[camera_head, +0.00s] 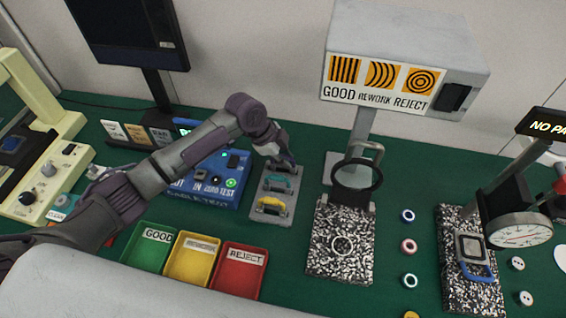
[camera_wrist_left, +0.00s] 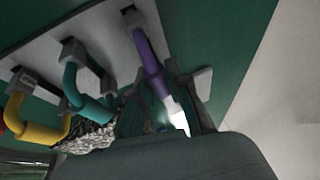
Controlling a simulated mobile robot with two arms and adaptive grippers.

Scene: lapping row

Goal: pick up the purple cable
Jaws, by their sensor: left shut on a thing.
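The purple cable (camera_wrist_left: 150,52) shows in the left wrist view, with one grey end connector at the pale holder plate (camera_wrist_left: 190,18) and its other end running down between my fingers. My left gripper (camera_wrist_left: 165,100) is shut on the purple cable at the plate's far end. In the head view my left gripper (camera_head: 281,156) is over the back of the holder plate (camera_head: 258,207) and hides most of the purple cable. A teal cable (camera_head: 278,183) and a yellow cable (camera_head: 271,204) lie in front of it on the same plate. My right gripper is not in view.
The blue test box (camera_head: 215,186) stands just left of the plate. Green (camera_head: 131,254), yellow (camera_head: 184,276) and red (camera_head: 232,280) trays stand at the front left. A speckled stand with a ring magnifier (camera_head: 357,175) is to the right, under a sign box (camera_head: 400,50).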

